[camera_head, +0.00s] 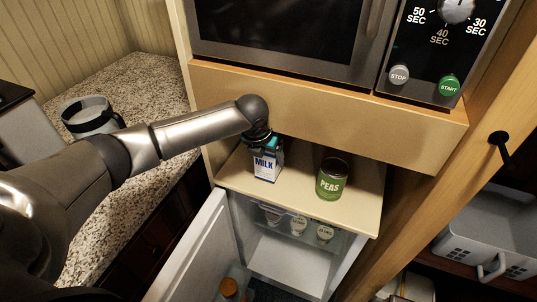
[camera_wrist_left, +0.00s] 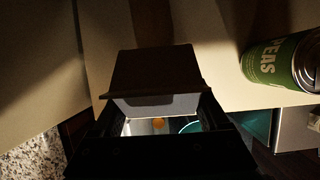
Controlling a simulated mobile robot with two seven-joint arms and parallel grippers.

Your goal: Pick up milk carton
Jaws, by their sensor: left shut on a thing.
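The milk carton (camera_head: 267,167), white and blue with a "MILK" label, is upright at the shelf on top of the small fridge, below the microwave. My left gripper (camera_head: 262,141) comes down from above and is shut on the carton's top. In the left wrist view the carton (camera_wrist_left: 153,72) shows as a dark, shaded box between the fingers of my left gripper (camera_wrist_left: 155,122). I cannot tell whether its base touches the shelf. My right gripper is not in view.
A green peas can (camera_head: 332,179) stands right of the carton; it also shows in the left wrist view (camera_wrist_left: 285,62). The microwave (camera_head: 290,35) and a wooden panel (camera_head: 330,105) hang close above. The fridge door (camera_head: 195,255) is open below. A granite counter (camera_head: 130,90) lies left.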

